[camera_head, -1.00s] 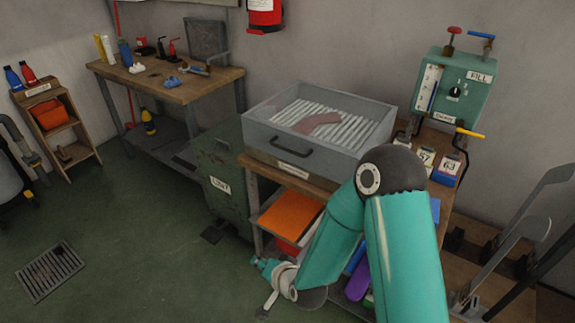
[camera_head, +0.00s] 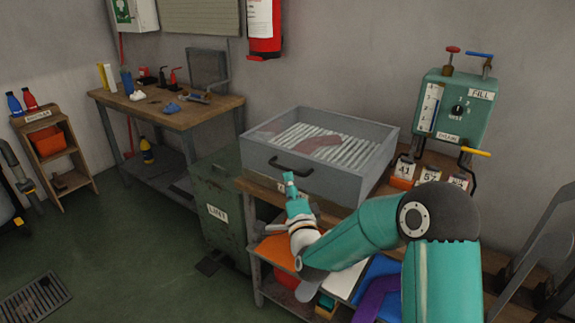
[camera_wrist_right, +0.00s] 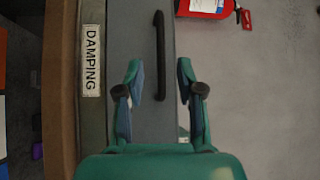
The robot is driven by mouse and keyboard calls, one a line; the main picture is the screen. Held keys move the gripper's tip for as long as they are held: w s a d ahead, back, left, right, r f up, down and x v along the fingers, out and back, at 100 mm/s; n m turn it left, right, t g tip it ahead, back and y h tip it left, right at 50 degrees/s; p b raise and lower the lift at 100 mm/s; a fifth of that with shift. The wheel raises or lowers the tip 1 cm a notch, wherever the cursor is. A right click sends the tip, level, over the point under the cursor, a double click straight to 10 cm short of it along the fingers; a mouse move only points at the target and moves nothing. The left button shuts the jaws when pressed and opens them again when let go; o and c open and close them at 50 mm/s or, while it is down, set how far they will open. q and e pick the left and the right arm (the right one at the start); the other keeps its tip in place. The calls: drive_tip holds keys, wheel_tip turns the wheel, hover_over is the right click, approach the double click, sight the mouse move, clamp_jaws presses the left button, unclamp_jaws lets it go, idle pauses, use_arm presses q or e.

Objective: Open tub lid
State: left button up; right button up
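The grey tub (camera_head: 340,195) stands on a wooden bench, with a black handle (camera_head: 283,166) on its front face. Pale slats and a reddish-brown sock-like piece show in its top, and I cannot tell whether a clear lid lies over them. My right gripper (camera_head: 289,179) is just in front of the tub, close to the handle. In the right wrist view the right gripper (camera_wrist_right: 160,78) has its fingers apart and empty. The handle (camera_wrist_right: 158,45) lies ahead, in line with the gap between them. My left gripper is out of view.
A teal fill unit (camera_head: 455,108) with levers stands right of the tub, with number cards (camera_head: 430,172) below it. A green bin (camera_head: 218,200) is left of the bench. A red extinguisher (camera_head: 264,28) hangs on the wall behind.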

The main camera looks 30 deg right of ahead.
sight(284, 169)
drive_tip(key=p+x, duration=0.1)
drive_tip(key=x, duration=0.6)
drive_tip(key=shift+w, duration=0.25)
clamp_jaws()
